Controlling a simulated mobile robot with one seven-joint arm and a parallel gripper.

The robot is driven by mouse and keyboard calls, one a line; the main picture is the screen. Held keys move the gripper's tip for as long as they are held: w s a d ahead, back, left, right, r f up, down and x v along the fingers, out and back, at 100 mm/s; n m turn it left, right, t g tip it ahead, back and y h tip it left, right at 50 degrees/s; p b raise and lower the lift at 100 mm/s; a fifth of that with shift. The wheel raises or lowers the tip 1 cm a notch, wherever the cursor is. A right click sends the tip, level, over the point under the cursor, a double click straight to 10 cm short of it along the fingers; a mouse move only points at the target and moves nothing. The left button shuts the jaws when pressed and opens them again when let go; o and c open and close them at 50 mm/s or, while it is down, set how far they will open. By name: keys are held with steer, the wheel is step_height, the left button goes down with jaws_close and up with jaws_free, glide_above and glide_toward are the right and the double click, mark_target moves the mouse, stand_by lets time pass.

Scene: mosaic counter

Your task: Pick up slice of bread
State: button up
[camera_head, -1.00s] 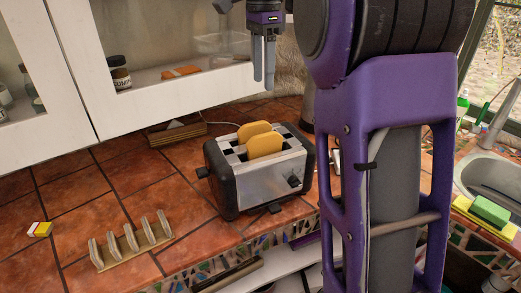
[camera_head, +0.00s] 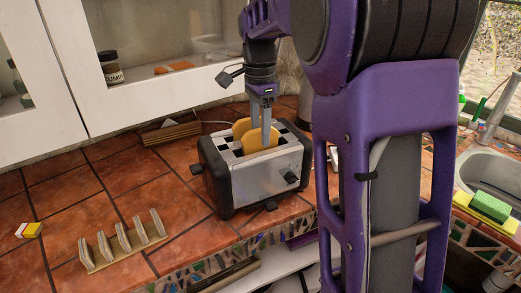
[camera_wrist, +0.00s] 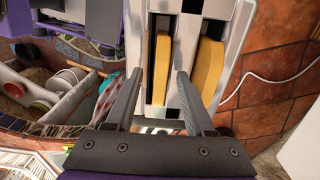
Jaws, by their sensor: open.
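Two yellow-brown slices of bread stand upright in the slots of a silver and black toaster (camera_head: 245,178). The front slice (camera_head: 250,143) is partly covered by a finger in the head view; the rear slice (camera_head: 241,127) is behind it. My gripper (camera_head: 262,137) is open and points down at the toaster, its fingertips close to the slices. In the wrist view, the front slice (camera_wrist: 161,66) lies between the lines of my two fingers (camera_wrist: 160,72), and the rear slice (camera_wrist: 207,68) is to the right, outside them. Whether a finger touches bread cannot be told.
A wooden rack (camera_head: 122,243) stands on the tiled counter left of the toaster, with a small yellow and white block (camera_head: 28,230) further left. A wooden holder (camera_head: 172,132) is behind. A white cord (camera_wrist: 270,80) runs right of the toaster. The left counter is mostly clear.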

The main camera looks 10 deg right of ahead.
steer(key=shift+f, duration=0.3)
jaws_close()
